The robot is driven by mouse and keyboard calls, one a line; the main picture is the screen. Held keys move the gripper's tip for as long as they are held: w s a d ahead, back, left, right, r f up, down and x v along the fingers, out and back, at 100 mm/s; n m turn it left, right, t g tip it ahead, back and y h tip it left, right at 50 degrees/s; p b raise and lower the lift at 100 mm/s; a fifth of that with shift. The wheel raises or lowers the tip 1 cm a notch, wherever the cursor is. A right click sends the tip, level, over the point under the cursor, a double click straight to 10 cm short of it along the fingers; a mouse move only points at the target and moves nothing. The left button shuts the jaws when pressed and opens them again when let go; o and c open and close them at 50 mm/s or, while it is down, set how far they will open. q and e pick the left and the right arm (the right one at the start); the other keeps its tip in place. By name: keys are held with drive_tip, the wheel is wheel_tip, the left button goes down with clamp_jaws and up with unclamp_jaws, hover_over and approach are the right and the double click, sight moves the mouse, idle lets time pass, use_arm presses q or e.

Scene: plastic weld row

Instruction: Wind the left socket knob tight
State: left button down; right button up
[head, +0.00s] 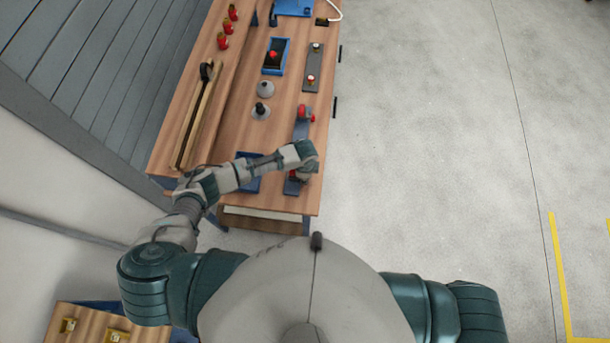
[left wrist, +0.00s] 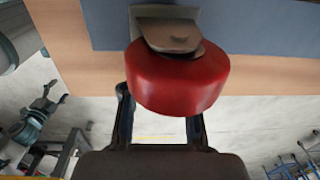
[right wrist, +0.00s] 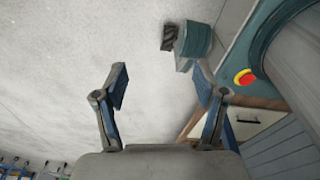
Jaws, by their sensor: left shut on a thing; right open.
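A round red knob (left wrist: 178,78) fills the middle of the left wrist view, under a metal bracket (left wrist: 170,32) on a blue-grey plate (left wrist: 260,25). My left gripper (left wrist: 160,115) is shut on this knob, with a finger toward each side. In the head view my left gripper (head: 303,170) is at the near end of the plate (head: 302,130), and my arm mostly hides the knob there. Another red knob (head: 306,113) shows at the plate's far end, apart from the gripper. My right gripper (right wrist: 160,90) is open and empty, away from the bench over the floor.
The wooden bench (head: 222,110) holds a blue tray with a red-topped part (head: 274,56), grey cones (head: 262,110), a dark strip (head: 314,68) and red pieces (head: 224,41). A blue bin (head: 249,185) is beside my left forearm. The floor right is clear.

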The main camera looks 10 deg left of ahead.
use_arm(q)
drive_tip(key=shift+w+d+f+g, duration=0.1)
drive_tip(key=shift+w+g, duration=0.05)
drive_tip(key=shift+g, duration=0.55)
drive_tip(key=shift+w+f+g+b, duration=0.1)
drive_tip(key=shift+w+g+b, duration=0.05)
drive_tip(key=shift+g+b, duration=1.55)
drive_tip(key=shift+b, duration=0.3)
drive_tip(key=shift+w+g+b, duration=0.1)
drive_tip(key=shift+g+b, duration=0.4)
drive_tip(key=shift+b, duration=0.25)
use_arm(e)
drive_tip(key=f, duration=0.5)
drive_tip(key=shift+a+f, duration=0.25)
drive_tip(key=shift+a, duration=0.1)
use_arm(q)
drive_tip(key=c, duration=1)
unclamp_jaws()
drive_tip(key=shift+c, duration=0.2)
drive_tip(key=shift+o, duration=0.9)
drive_tip(key=shift+w+d, duration=0.1)
use_arm(e)
drive_tip(key=shift+d, duration=0.15)
